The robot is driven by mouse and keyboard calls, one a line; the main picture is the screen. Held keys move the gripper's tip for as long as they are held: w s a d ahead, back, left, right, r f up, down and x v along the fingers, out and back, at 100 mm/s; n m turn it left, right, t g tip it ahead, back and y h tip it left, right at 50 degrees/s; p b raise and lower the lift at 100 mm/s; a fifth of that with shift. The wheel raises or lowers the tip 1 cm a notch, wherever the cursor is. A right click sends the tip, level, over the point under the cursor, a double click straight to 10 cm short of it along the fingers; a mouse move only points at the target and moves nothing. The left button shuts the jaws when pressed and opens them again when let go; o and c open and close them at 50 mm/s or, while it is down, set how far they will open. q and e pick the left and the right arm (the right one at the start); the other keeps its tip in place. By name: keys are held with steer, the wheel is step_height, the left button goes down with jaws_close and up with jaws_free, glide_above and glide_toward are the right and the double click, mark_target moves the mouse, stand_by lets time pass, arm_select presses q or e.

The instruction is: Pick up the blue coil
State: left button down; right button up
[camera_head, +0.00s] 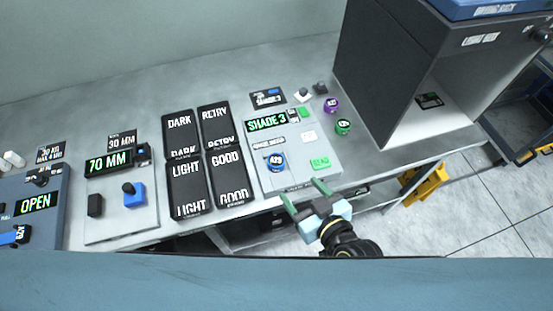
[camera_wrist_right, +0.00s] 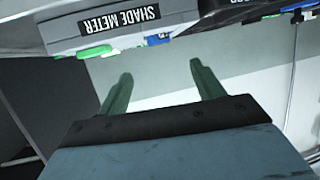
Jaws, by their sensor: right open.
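The blue coil (camera_head: 277,162), a small round piece with a white label on top, sits on the light grey shade meter panel (camera_head: 262,184), left of a green READ button (camera_head: 320,162). My right gripper (camera_head: 303,191) is open and empty at the panel's front edge, just in front and to the right of the coil, apart from it. In the right wrist view the two green fingers (camera_wrist_right: 160,70) are spread, with the panel's front edge beyond them. A small blue patch (camera_wrist_right: 157,39) shows there; I cannot tell if it is the coil. My left gripper is not in view.
A purple coil (camera_head: 331,104) and a green coil (camera_head: 343,126) stand on the bench right of the panel. A dark light box (camera_head: 385,75) rises at the right. Black sample trays (camera_head: 187,160) lie left of the panel, then a 70 MM unit (camera_head: 120,215).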

mark_target(276, 160)
steer(key=x, duration=1.1)
steer(key=shift+w+a+f, duration=0.1)
steer(key=shift+w+a, duration=0.05)
steer(key=shift+w, duration=0.2)
steer(key=c, duration=1.2)
